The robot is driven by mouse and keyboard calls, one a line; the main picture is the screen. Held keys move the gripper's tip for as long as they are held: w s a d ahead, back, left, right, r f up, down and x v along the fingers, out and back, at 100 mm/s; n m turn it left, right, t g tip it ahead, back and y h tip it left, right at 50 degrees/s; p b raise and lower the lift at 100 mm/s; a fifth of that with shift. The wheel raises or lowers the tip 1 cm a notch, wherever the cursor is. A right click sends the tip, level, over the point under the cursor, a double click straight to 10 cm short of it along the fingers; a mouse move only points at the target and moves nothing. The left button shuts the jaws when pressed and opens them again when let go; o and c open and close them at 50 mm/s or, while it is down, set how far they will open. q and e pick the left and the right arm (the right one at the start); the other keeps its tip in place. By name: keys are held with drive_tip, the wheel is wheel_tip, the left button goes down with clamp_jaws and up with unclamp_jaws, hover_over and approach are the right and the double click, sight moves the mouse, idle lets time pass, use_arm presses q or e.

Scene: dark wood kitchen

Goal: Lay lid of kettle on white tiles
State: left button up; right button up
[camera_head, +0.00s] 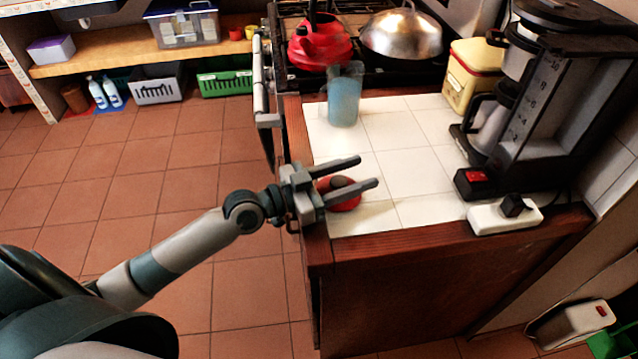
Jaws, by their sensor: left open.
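The red kettle lid (347,203) with its dark knob lies on the white tiles (407,172) near the counter's left edge. My left gripper (368,172) is over the lid, its two fingers open and spread on either side of the knob. The fingers partly hide the lid, and I cannot tell whether they touch it. The red kettle (320,47) stands on the stove at the back; its top is partly hidden by its dark handle. My right gripper is not in view.
A blue translucent cup (344,97) stands on the tiles behind the lid. A coffee maker (545,110), a yellow tin (471,75) and a white power strip (504,216) line the right side. A metal domed lid (402,35) sits on the stove. The middle tiles are clear.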

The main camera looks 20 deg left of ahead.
use_arm(q)
drive_tip(key=shift+s+a+f, duration=0.2)
drive_tip(key=shift+s+a, duration=0.15)
drive_tip(key=b+v, duration=0.3)
drive_tip(key=v, duration=0.6)
drive_tip(key=shift+s, duration=0.1)
drive_tip(key=shift+v, duration=0.8)
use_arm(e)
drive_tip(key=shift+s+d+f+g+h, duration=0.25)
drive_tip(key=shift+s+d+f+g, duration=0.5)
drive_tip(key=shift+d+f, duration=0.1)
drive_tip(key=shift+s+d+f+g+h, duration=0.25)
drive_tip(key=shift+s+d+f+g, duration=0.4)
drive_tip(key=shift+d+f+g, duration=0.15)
